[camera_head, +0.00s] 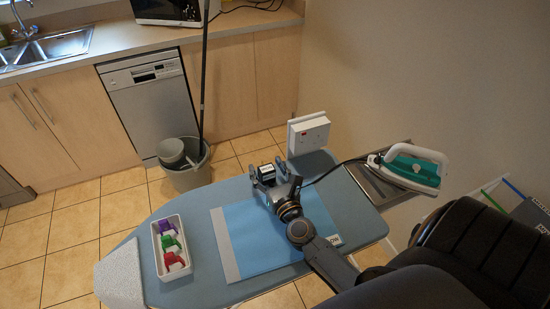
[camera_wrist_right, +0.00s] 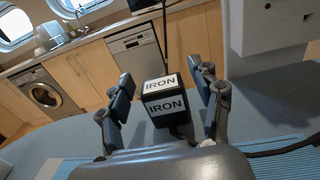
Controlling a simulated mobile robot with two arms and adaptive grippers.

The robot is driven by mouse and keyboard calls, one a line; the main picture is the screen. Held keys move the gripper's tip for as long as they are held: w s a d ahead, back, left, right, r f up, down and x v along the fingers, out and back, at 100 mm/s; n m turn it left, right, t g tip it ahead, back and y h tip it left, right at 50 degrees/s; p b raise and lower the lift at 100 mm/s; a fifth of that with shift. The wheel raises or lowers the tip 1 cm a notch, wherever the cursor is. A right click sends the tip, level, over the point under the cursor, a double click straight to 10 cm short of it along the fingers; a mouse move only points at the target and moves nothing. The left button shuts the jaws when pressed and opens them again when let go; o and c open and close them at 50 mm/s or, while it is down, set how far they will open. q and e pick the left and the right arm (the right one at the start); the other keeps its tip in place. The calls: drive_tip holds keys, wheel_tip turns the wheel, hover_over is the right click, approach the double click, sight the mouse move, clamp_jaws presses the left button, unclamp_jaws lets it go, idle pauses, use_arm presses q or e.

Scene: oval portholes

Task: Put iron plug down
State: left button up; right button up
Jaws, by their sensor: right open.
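The iron plug (camera_head: 266,173) is a dark block with white labels reading IRON. In the right wrist view the iron plug (camera_wrist_right: 164,101) sits between the fingers of my right gripper (camera_wrist_right: 168,82), with a gap on each side. My right gripper (camera_head: 268,168) is open around it, over the far part of the ironing board (camera_head: 195,218). The plug's underside is hidden, so I cannot tell whether it rests on the board. The white and teal iron (camera_head: 414,168) sits on a metal rest at the board's right end, with a black cable running toward the gripper. My left gripper is out of view.
A white socket box (camera_head: 308,133) stands at the board's far edge, close beyond the gripper. A blue mat (camera_head: 255,245) lies under my right arm. A white tray (camera_head: 159,262) with purple, green and red items is at the left. A grey bucket (camera_head: 188,178) stands on the floor.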

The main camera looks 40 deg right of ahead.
drive_tip(key=b+v, duration=0.1)
drive_tip(key=v, duration=0.4)
drive_tip(key=b+v, duration=0.2)
drive_tip(key=v, duration=0.3)
drive_tip(key=shift+s+a+f, duration=0.1)
drive_tip(key=shift+f, duration=0.15)
drive_tip(key=shift+s+a+r, duration=0.15)
drive_tip(key=shift+s, duration=0.5)
drive_tip(key=shift+s, duration=0.1)
